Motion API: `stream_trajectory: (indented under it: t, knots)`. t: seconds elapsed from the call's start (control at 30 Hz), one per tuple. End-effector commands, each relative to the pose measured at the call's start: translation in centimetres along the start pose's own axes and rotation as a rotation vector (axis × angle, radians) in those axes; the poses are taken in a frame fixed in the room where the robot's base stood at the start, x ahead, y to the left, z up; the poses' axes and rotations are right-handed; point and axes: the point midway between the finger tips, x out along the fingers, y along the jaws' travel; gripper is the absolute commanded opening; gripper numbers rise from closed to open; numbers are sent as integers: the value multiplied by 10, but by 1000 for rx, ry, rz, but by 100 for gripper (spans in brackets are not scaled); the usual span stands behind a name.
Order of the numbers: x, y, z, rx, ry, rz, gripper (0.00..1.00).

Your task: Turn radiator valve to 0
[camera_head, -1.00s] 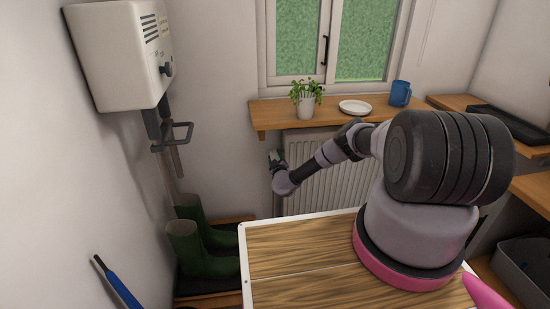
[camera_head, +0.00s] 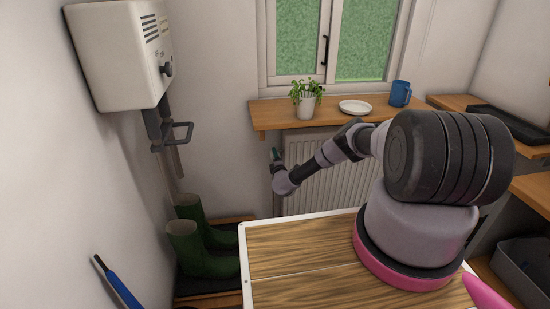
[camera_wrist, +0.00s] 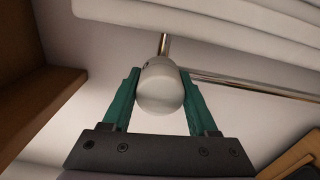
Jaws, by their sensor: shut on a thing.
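The radiator valve (camera_wrist: 160,88) is a white rounded knob on a metal pipe, seen in the middle of the wrist view. My gripper (camera_wrist: 160,100) has its two green fingers on either side of the knob, shut on it. In the head view my gripper (camera_head: 275,155) is at the left end of the white radiator (camera_head: 325,180), under the wooden shelf. The knob is hidden there, and no number on it can be read in the wrist view.
The wooden shelf (camera_head: 278,112) above the radiator holds a potted plant (camera_head: 306,102), a white plate (camera_head: 355,107) and a blue mug (camera_head: 400,93). Green boots (camera_head: 195,245) stand at lower left. A white wall unit (camera_head: 115,55) hangs at upper left.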

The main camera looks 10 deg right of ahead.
Motion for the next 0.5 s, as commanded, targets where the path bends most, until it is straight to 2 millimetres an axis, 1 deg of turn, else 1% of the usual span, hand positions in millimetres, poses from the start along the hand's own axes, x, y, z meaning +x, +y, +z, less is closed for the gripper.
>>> stream_trajectory:
  t: [0.5]
  knots:
    - [-1, -2, 0, -489, 0, -2, 4]
